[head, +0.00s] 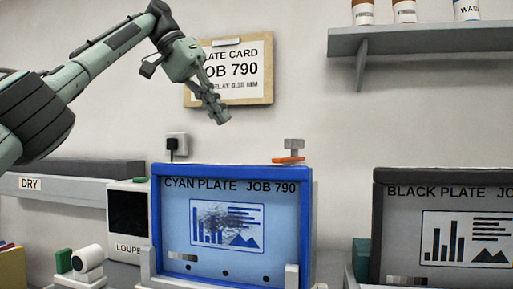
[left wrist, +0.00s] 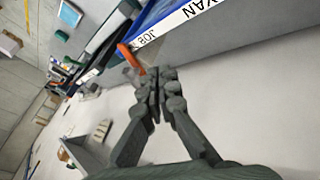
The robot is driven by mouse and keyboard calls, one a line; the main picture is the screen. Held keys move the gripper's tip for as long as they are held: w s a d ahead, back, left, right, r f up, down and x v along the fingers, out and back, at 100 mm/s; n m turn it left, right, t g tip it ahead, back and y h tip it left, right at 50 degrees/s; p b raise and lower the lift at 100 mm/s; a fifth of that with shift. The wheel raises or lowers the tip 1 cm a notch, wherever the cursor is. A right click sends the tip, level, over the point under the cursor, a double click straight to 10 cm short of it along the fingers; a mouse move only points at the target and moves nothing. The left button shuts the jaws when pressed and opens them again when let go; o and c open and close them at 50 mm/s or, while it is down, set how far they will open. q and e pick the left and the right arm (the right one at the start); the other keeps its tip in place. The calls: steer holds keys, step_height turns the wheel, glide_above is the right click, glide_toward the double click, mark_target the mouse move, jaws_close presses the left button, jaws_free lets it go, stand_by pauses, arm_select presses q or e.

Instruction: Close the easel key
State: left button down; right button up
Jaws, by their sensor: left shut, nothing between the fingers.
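The easel key, an orange lever (head: 288,160) under a grey knob (head: 294,145), sits at the top right corner of the blue-framed cyan plate unit (head: 307,215). My left gripper (head: 222,117) is shut and empty. It hangs above the cyan plate, up and to the left of the key and apart from it in the head view. In the left wrist view, its fingertips (left wrist: 158,76) are pressed together, with the orange lever (left wrist: 129,56) just beyond them and partly hidden. My right gripper is not in view.
A black plate unit (head: 382,220) stands to the right. A loupe box (head: 127,240) and a grey DRY shelf (head: 85,190) are at the left. A plate card (head: 262,75) hangs on the wall behind my gripper. A wall shelf (head: 420,40) holds bottles at the upper right.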

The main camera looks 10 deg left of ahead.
arm_select(q)
steer(key=shift+d+f, duration=0.65)
steer(key=shift+d, duration=0.15)
steer(key=shift+h, duration=0.3)
steer(key=x, duration=0.7)
steer(key=shift+f, duration=0.25)
steer(key=d, duration=0.1)
steer(key=s+d, duration=0.1)
steer(key=d, duration=0.1)
steer(key=shift+s, duration=0.15)
steer(key=shift+s+d, duration=0.1)
steer(key=shift+d, duration=0.3)
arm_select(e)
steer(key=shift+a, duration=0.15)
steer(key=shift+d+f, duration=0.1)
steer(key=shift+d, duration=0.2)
arm_select(q)
steer(key=shift+f, duration=0.1)
